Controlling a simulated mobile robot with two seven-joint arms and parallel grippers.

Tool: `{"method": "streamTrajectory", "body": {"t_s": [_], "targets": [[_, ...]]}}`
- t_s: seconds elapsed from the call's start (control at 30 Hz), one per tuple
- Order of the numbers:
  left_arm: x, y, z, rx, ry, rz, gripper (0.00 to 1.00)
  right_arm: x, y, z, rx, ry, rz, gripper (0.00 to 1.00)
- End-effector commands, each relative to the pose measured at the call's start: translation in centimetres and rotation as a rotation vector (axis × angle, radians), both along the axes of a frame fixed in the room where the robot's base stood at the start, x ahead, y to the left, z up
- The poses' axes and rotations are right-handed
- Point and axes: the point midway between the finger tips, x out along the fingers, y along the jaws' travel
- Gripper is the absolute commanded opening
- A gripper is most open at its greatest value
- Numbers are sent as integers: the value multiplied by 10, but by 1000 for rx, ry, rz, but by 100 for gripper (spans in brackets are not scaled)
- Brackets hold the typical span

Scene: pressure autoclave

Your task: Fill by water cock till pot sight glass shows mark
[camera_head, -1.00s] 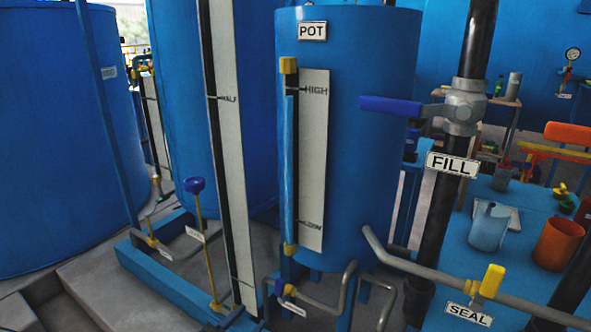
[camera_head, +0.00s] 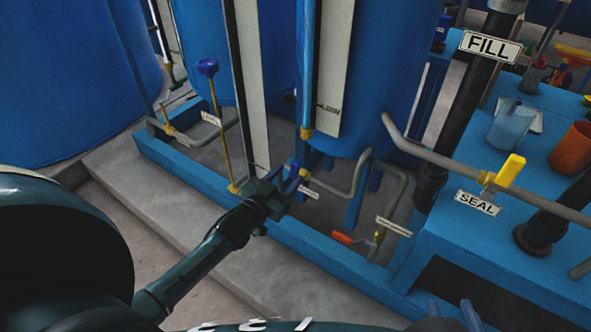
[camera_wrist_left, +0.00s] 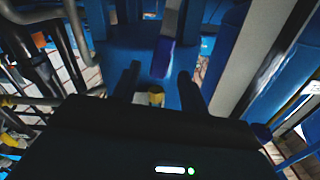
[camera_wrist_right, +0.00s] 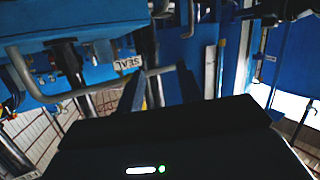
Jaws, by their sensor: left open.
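The blue pot (camera_head: 385,70) shows only its lower part. Its sight glass (camera_head: 307,65) is a light-blue column beside a white scale (camera_head: 333,70); the lower mark shows, the upper end is out of frame. A small cock with a blue handle (camera_head: 292,171) sits below the glass. My left gripper (camera_head: 277,185) is open at this handle; in the left wrist view a blue-purple lever (camera_wrist_left: 163,55) lies between its spread fingers, contact unclear. The FILL pipe (camera_head: 462,110) stands right, its valve lever out of frame. My right gripper (camera_head: 455,316) is open and empty at the bottom edge.
A grey pipe with a yellow handle (camera_head: 510,170) and SEAL label (camera_head: 477,203) crosses at right. An orange-handled cock (camera_head: 343,238) sits low. A blue-knobbed rod (camera_head: 208,68) stands left. A jug (camera_head: 509,125) and orange cup (camera_head: 572,147) stand on the blue bench.

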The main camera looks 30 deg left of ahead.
Motion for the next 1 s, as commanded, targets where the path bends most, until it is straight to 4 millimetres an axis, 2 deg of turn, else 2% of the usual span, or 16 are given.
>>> {"method": "streamTrajectory", "body": {"t_s": [0.1, 0.3, 0.67, 1.0], "targets": [[22, -3, -2, 0, -2, 0, 44, 2, 1, -2, 1, -43, 5, 36], [41, -6, -1, -1, -1, 0, 44, 3, 3, -1, 5, -85, 9, 36], [44, -7, 0, -1, 1, -1, 43, 4, 3, 1, 6, -96, 9, 36], [44, -7, 0, -1, 0, 0, 15, 3, 3, 1, 6, -95, 10, 36]]}}
